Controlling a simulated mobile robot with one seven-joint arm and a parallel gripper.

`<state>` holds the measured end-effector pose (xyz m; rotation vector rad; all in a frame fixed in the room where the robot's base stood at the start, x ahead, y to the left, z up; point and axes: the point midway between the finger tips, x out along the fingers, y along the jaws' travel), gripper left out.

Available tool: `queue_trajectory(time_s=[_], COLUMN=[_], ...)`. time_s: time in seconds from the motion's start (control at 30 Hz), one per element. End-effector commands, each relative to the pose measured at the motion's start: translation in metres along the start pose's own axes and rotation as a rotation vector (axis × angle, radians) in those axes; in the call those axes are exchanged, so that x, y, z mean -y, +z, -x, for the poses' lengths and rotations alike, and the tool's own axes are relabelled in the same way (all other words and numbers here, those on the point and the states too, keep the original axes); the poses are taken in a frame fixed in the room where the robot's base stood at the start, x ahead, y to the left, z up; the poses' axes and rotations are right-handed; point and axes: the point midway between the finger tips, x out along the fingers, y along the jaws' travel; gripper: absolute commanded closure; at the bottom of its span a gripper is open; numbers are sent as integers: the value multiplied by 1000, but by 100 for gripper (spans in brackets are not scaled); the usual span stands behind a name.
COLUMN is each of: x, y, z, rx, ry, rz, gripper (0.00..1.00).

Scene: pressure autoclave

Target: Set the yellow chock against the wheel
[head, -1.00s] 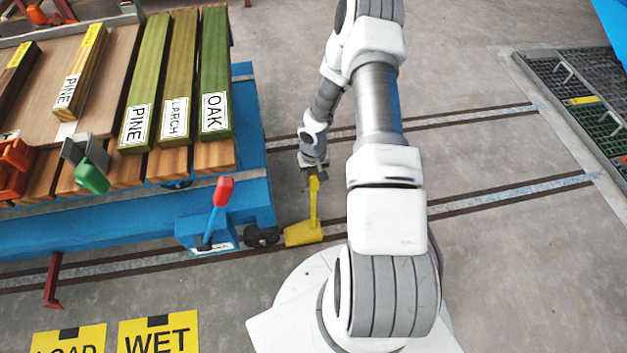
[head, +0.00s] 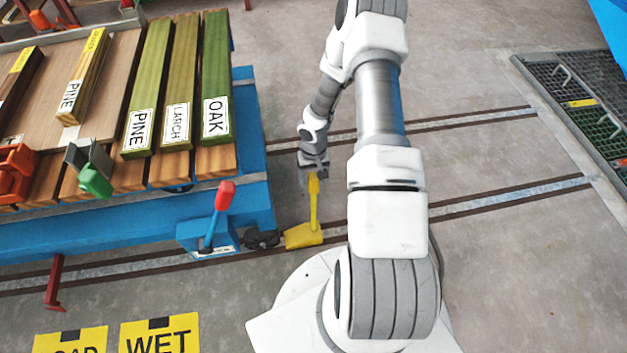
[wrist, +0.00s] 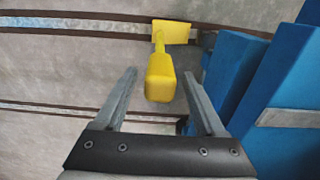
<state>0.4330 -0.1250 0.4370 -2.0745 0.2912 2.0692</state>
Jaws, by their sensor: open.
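The yellow chock (head: 304,235) sits on the near rail, close beside the dark wheel (head: 263,238) of the blue cart; I cannot tell whether they touch. Its yellow handle (head: 314,200) stands up from it. In the wrist view the chock's base (wrist: 172,31) lies at the top and its handle (wrist: 160,80) points toward me. My gripper (head: 313,175) is behind the handle's top in the head view. In the wrist view my gripper (wrist: 160,92) is open, with a finger on each side of the handle's end and gaps between. The wheel is not clear in the wrist view.
The blue cart (head: 130,222) carries labelled timber, including the OAK board (head: 215,80). A red-knobbed lever (head: 222,200) stands at the cart's near corner, close to the chock. Blue cart sides fill the right of the wrist view. Floor right of my arm is clear up to a grating (head: 560,80).

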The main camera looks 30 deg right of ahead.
Motion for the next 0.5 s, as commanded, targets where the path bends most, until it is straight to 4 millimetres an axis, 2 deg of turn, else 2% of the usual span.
queue_trajectory(time_s=[0.03, 0.2, 0.33, 0.5], x=[0, 0, 0, 0], y=[-1, 0, 0, 0], z=[18, 56, 78, 94], rx=[-3, -1, -2, 0], ry=[1, 1, 1, 1], rz=[-2, -2, 0, 0], gripper=[28, 28, 28, 28])
